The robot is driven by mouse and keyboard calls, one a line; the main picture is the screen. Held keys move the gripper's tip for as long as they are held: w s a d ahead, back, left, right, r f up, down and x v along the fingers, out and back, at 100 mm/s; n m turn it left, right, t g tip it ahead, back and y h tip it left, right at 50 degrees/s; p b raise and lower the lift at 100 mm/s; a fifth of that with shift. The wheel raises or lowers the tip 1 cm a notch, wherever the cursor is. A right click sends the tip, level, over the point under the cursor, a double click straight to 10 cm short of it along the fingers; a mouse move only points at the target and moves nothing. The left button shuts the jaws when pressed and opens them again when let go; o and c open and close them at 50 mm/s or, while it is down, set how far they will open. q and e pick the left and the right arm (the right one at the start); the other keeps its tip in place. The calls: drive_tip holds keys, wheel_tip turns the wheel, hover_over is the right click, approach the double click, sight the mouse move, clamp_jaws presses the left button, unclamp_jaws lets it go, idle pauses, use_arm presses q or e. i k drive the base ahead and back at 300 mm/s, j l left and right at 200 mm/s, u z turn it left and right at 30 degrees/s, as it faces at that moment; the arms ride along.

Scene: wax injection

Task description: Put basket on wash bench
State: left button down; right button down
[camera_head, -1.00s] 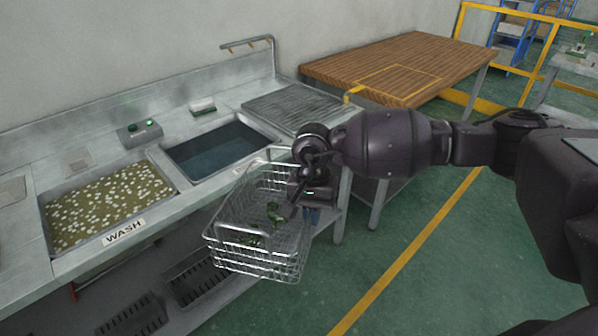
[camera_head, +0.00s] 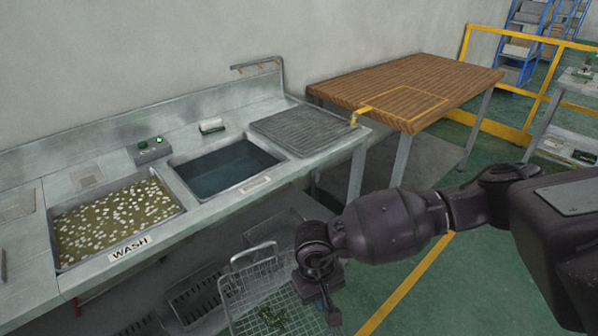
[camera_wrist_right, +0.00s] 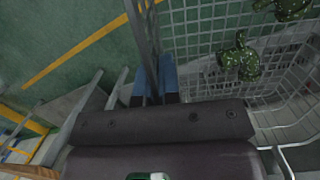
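The wire basket (camera_head: 283,290) hangs low in front of the wash bench (camera_head: 215,202), partly cut off by the bottom edge of the head view. Green speckled pieces (camera_head: 272,317) lie in it and also show in the right wrist view (camera_wrist_right: 238,62). My right gripper (camera_head: 329,308) is at the basket's right side. In the wrist view its blue fingertips (camera_wrist_right: 155,80) are closed around the basket's wire handle (camera_wrist_right: 149,35). The bench has a foamy basin (camera_head: 118,215) labelled WASH, a dark water basin (camera_head: 225,168) and a ribbed drainboard (camera_head: 302,130). My left gripper is not in view.
A wooden table (camera_head: 405,85) stands beyond the bench's right end. Dark crates (camera_head: 195,297) sit on the shelf under the bench. Yellow rails (camera_head: 540,100) stand at the back right. The drainboard is clear.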

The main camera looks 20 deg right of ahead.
sight(311, 126)
drive_tip(key=l+u, duration=0.4)
drive_tip(key=u, duration=0.15)
drive_tip(key=l+u, duration=0.25)
drive_tip(key=l, duration=0.3)
drive_tip(key=k+l+u, duration=0.1)
drive_tip(key=l, duration=0.3)
drive_tip(key=l+u, duration=0.1)
drive_tip(key=l, duration=0.3)
drive_tip(key=k+l, duration=0.2)
drive_tip(key=l, duration=0.2)
drive_tip(key=k+l, duration=0.1)
drive_tip(key=l, duration=0.7)
drive_tip(key=k+l+u, duration=0.1)
drive_tip(key=l, duration=0.3)
drive_tip(key=k+l, duration=0.15)
drive_tip(key=l, duration=0.25)
drive_tip(key=k+l, duration=0.1)
drive_tip(key=l, duration=0.3)
